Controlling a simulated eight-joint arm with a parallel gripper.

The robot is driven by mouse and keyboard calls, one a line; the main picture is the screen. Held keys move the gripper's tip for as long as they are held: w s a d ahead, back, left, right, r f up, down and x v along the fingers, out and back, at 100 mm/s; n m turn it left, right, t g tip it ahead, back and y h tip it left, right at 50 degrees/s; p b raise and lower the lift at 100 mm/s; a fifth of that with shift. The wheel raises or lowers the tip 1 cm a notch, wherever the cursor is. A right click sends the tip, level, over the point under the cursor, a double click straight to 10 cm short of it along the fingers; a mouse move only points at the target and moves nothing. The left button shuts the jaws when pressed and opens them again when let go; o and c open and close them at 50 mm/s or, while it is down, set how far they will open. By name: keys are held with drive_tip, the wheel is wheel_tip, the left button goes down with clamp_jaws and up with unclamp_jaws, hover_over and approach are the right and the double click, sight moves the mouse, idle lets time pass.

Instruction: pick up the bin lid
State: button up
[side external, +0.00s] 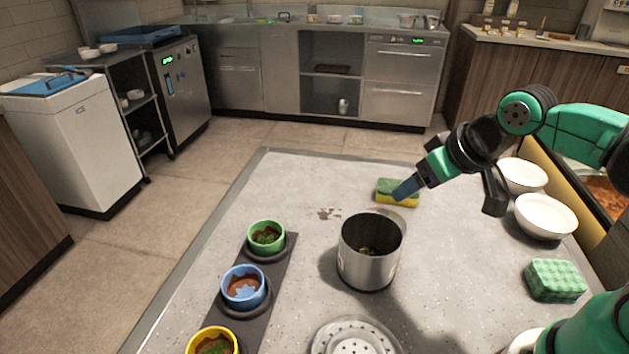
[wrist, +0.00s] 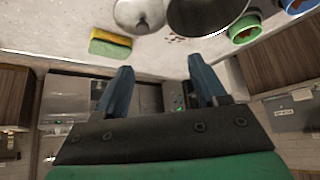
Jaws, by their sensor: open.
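A round metal lid with a small knob (wrist: 138,14) shows at the top of the wrist view, next to the open metal bin (wrist: 203,12) and cut off by the frame edge. In the side view the bin (side external: 370,262) stands upright on the grey table with its top open. A round silvery disc with holes (side external: 353,340) lies in front of it, cut off by the lower edge; I cannot tell whether it is the same lid. My gripper (side external: 408,188) is open and empty above the table, behind and right of the bin; its blue fingers (wrist: 162,80) are apart.
A yellow-green sponge (side external: 398,197) lies near my gripper. Green, blue and yellow sauce cups (side external: 266,236) stand in a dark holder at the left. White bowls (side external: 545,217) and a green sponge (side external: 555,280) are at the right. The back left of the table is clear.

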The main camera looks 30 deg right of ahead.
drive_tip(key=w+d+f+m+g, duration=0.2)
drive_tip(key=w+g, duration=0.2)
drive_tip(key=w, duration=0.1)
drive_tip(key=m+g, duration=0.2)
hover_over(383, 212)
wheel_tip(383, 212, down, 4)
drive_tip(key=shift+r, duration=0.1)
drive_tip(key=shift+f+g, duration=0.3)
drive_tip(key=shift+f, duration=2.75)
clamp_jaws()
